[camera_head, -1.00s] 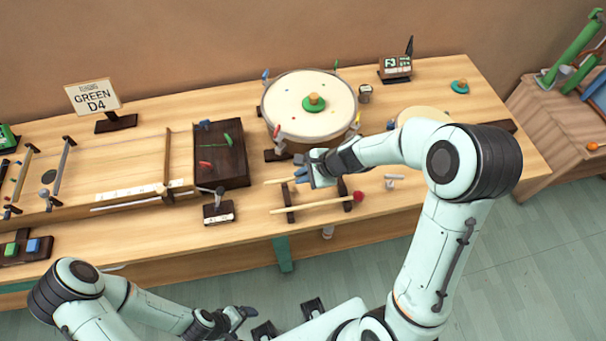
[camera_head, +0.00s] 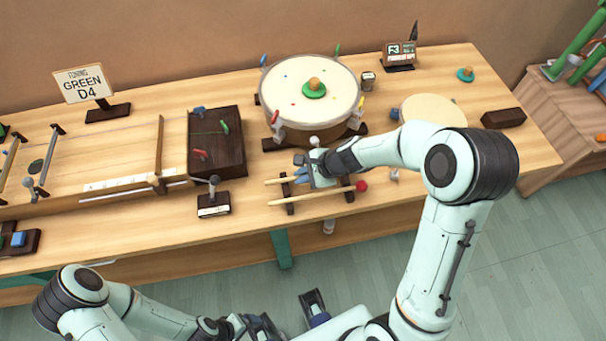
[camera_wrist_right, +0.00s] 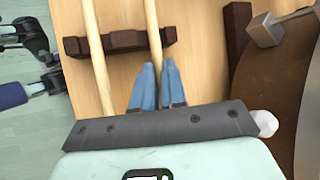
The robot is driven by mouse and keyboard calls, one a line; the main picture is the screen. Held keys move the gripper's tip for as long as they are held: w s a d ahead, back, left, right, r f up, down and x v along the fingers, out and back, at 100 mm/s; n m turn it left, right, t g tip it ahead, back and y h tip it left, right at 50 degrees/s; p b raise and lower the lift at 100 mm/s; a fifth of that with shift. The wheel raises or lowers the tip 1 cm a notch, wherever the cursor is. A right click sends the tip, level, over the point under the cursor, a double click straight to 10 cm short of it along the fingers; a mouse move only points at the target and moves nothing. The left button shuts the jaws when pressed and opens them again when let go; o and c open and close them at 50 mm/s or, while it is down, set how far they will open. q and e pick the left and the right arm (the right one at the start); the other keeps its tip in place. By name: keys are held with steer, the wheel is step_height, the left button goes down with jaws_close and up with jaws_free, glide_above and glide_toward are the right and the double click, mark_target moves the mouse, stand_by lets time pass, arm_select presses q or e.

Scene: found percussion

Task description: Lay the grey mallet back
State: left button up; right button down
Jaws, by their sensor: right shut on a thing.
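My right gripper (camera_head: 302,176) is shut on the light wooden stick of the grey mallet (camera_head: 276,181). In the right wrist view its blue fingertips (camera_wrist_right: 154,85) pinch the stick (camera_wrist_right: 152,30), which crosses a dark notched rack bar (camera_wrist_right: 121,42). I cannot tell whether the stick bears on the bar. The grey head is hidden or cannot be made out. The red-headed mallet (camera_head: 322,192) lies across the rack (camera_head: 288,203), beside and roughly parallel to the held stick. My left gripper (camera_head: 254,325) is low in the head view, away from the table; its jaws are unclear.
A large drum (camera_head: 312,82) with coloured pegs stands just behind the rack. A dark box (camera_head: 217,150) and a small labelled stand (camera_head: 214,203) are to the left. A pale round disc (camera_head: 433,110) lies to the right. The table's front edge is close to the rack.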

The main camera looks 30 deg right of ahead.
arm_select(q)
steer(key=shift+s+f+b, duration=0.1)
steer(key=shift+f+b, duration=0.2)
steer(key=shift+b, duration=0.05)
arm_select(e)
steer(key=shift+f, duration=0.3)
steer(key=c, duration=1.1)
jaws_free()
steer(key=shift+r, duration=0.1)
arm_select(q)
steer(key=r+p, duration=0.1)
steer(key=w+r+p, duration=0.1)
steer(key=r, duration=0.1)
steer(key=w+r+p, duration=0.1)
steer(key=p, duration=0.1)
steer(key=shift+r, duration=0.2)
arm_select(e)
steer(key=v, duration=1.3)
arm_select(q)
steer(key=shift+s, duration=0.1)
arm_select(e)
steer(key=shift+s+d, duration=0.15)
